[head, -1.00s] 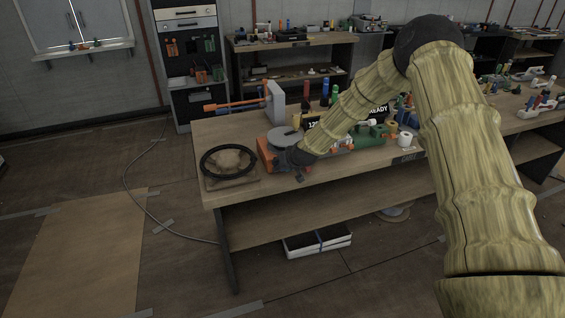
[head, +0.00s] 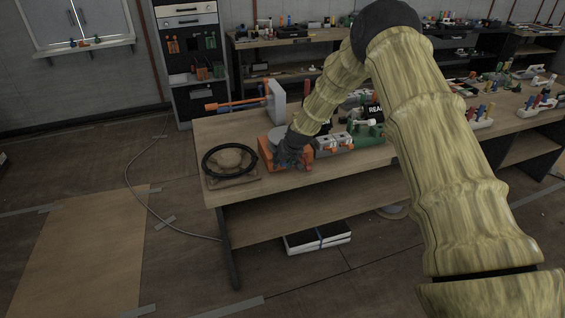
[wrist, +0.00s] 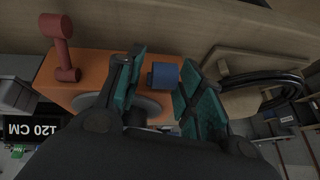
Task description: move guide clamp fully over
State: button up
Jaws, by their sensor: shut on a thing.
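An orange machine body (head: 270,160) with a grey disc (wrist: 145,105) stands on the workbench. In the wrist view, a short blue knob (wrist: 164,76) sticks out from the orange body (wrist: 95,70). My gripper (wrist: 160,85) has its teal fingers on either side of the knob and is shut on it. A red lever (wrist: 64,45) stands at the left of the orange body in that view. I cannot tell which of these parts is the guide clamp. In the head view my gripper (head: 290,158) is at the machine's front, and my wrist hides part of it.
A black ring on a wooden board (head: 231,160) lies at the bench's left end; its dark curve (wrist: 270,80) shows beside my right finger. An orange bar with a grey upright plate (head: 276,102) stands behind. A "120 CM" sign (wrist: 32,128) is at left in the wrist view.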

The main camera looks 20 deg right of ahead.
jog(key=o, duration=0.8)
jog(key=shift+v, duration=6)
